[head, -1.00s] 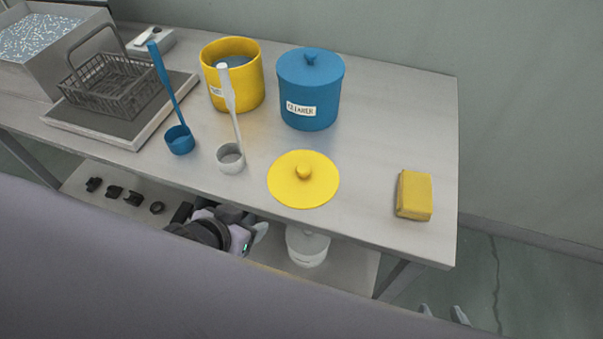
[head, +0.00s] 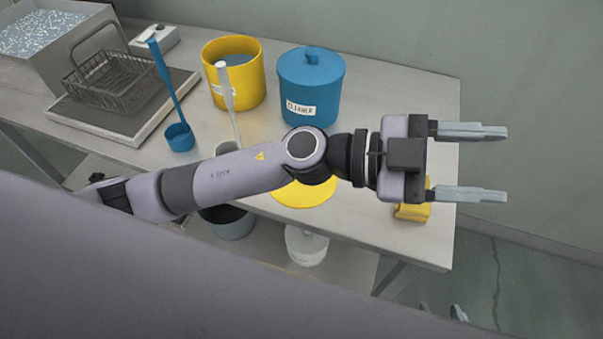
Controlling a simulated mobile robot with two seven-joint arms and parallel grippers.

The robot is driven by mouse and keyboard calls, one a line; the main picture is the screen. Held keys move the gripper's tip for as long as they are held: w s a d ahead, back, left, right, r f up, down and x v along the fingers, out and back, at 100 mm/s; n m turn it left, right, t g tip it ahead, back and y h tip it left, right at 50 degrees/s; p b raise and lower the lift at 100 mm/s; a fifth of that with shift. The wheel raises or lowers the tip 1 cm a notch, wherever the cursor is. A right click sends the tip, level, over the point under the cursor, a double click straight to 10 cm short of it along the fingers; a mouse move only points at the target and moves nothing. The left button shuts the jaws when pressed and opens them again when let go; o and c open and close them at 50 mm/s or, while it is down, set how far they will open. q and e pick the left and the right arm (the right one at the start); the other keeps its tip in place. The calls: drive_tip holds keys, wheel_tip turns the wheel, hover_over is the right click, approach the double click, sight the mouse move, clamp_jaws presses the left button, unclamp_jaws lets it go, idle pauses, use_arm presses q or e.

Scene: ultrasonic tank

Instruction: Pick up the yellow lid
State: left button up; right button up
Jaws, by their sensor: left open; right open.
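The yellow lid (head: 304,197) lies flat on the table near its front edge. My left arm crosses over it, so its knob and far part are hidden. My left gripper (head: 472,163) is open and empty, to the right of the lid, past the table's right edge in the picture. My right gripper (head: 443,311) shows only as fingertips at the bottom, off the table's front right corner; it is open, with nothing seen between the tips. The open yellow pot (head: 236,88) stands behind, with liquid in it.
A blue lidded pot (head: 310,92) labelled cleaner stands behind my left arm. A yellow sponge-like block (head: 413,213) is partly hidden under my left gripper. A blue ladle (head: 179,138), a white ladle (head: 228,98) and a wire basket (head: 113,87) are to the left.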

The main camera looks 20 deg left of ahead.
use_arm(q)
drive_tip(key=w+a+f+m+g+y, duration=0.1)
drive_tip(key=a+f+m+g+y, duration=0.1)
drive_tip(key=a+f+y, duration=0.35)
drive_tip(key=w+a+f+m+g+y, duration=0.1)
drive_tip(key=a+f+g+y, duration=0.1)
drive_tip(key=f+y, duration=0.55)
drive_tip(key=w+a+f+n+t+y, duration=0.1)
drive_tip(key=w+a+y, duration=0.1)
drive_tip(key=a, duration=0.3)
drive_tip(key=w+a+n+y, duration=0.1)
drive_tip(key=w+a+y, duration=0.1)
drive_tip(key=a, duration=0.3)
drive_tip(key=w+a+f+n+t+y, duration=0.1)
drive_tip(key=w+a+y, duration=0.2)
drive_tip(key=w+a, duration=0.1)
drive_tip(key=shift+w+a+f+t, duration=0.15)
drive_tip(key=shift+a+f, duration=0.05)
drive_tip(key=shift+a, duration=0.2)
drive_tip(key=shift+w+a+f+t, duration=0.15)
drive_tip(key=shift+a, duration=0.25)
drive_tip(key=shift+w+a+f, duration=0.1)
drive_tip(key=shift+a+f, duration=0.15)
drive_tip(key=shift+w+f+p, duration=0.1)
drive_tip(key=shift+f+p, duration=0.7)
drive_tip(key=shift+f, duration=2.4)
clamp_jaws()
drive_tip(key=shift+r, duration=0.1)
